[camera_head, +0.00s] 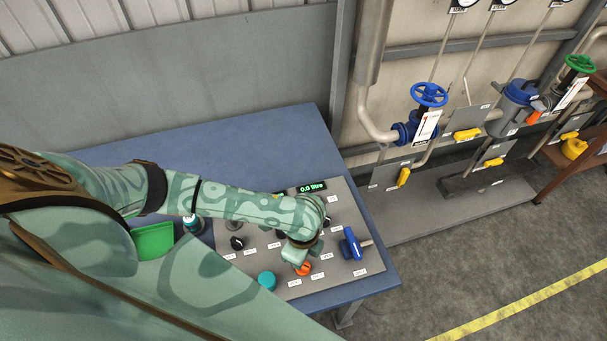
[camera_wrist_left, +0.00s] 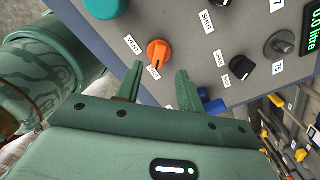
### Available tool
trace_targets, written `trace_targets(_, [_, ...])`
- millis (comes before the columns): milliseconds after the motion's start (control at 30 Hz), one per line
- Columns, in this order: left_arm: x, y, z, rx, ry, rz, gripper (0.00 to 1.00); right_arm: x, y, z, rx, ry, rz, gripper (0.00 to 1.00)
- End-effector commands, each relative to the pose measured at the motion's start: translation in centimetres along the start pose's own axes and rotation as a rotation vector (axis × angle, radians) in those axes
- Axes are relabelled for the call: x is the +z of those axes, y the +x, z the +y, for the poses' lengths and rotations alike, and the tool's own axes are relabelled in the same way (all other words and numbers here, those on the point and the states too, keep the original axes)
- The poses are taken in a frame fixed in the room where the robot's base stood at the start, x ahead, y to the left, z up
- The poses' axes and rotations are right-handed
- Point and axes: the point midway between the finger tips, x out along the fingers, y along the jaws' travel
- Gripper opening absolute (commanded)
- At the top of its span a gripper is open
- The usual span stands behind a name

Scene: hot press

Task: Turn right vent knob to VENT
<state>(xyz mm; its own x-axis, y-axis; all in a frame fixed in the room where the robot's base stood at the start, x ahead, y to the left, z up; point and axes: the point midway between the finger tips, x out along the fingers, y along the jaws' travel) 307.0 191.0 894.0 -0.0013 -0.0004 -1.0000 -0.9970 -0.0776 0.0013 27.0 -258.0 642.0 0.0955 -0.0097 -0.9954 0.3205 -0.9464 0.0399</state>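An orange knob (camera_head: 304,268) sits near the front edge of the grey control panel (camera_head: 322,287), partly covered by my left gripper in the head view. In the left wrist view the orange knob (camera_wrist_left: 159,51) lies just beyond and between the fingertips. Small white labels surround it; one beside it appears to read VENT (camera_wrist_left: 132,44), and another reads SHUT (camera_wrist_left: 207,21). I cannot tell clearly where the knob points. My left gripper (camera_head: 299,259) is open, its fingers (camera_wrist_left: 160,70) on either side of the knob's near end; contact is unclear. My right gripper is not in view.
A teal round button (camera_head: 267,281) is left of the orange knob. A blue lever valve (camera_head: 352,244) stands to the right. Black knobs (camera_head: 237,243) and a green display (camera_head: 312,187) are farther back. A green tray (camera_head: 153,241) lies on the blue table (camera_head: 250,134).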

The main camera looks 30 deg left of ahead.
Motion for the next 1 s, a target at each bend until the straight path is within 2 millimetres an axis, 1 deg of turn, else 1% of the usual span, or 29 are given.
trace_targets(33, [0.0, 1.6, 0.1, 0.003, -0.001, -0.001, 0.38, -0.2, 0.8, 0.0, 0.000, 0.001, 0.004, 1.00])
trace_targets(100, [-0.1, 2.9, 0.1, 0.003, 0.000, 0.000, 0.38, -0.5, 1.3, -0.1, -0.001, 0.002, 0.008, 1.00])
trace_targets(233, [0.0, 4.7, 0.1, 0.001, 0.000, -0.001, 0.38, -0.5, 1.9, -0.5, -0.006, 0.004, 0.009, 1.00])
trace_targets(400, [0.0, 5.5, 0.0, 0.000, 0.000, 0.000, 0.38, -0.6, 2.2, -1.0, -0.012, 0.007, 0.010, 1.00])
trace_targets(667, [0.0, 5.5, 0.0, 0.000, 0.000, 0.000, 0.38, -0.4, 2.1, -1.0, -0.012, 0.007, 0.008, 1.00])
trace_targets(700, [0.0, 5.5, 0.0, 0.000, 0.000, 0.000, 0.27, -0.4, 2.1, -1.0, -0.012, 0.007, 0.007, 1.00])
trace_targets(767, [0.0, 5.5, 0.0, 0.000, 0.000, 0.000, 0.10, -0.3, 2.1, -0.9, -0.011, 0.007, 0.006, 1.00])
trace_targets(800, [0.0, 5.5, 0.0, 0.000, 0.000, 0.000, 0.00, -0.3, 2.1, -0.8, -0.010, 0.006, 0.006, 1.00])
trace_targets(1000, [0.0, 5.5, 0.0, 0.000, 0.003, 0.000, 0.00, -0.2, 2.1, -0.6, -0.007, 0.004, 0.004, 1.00])
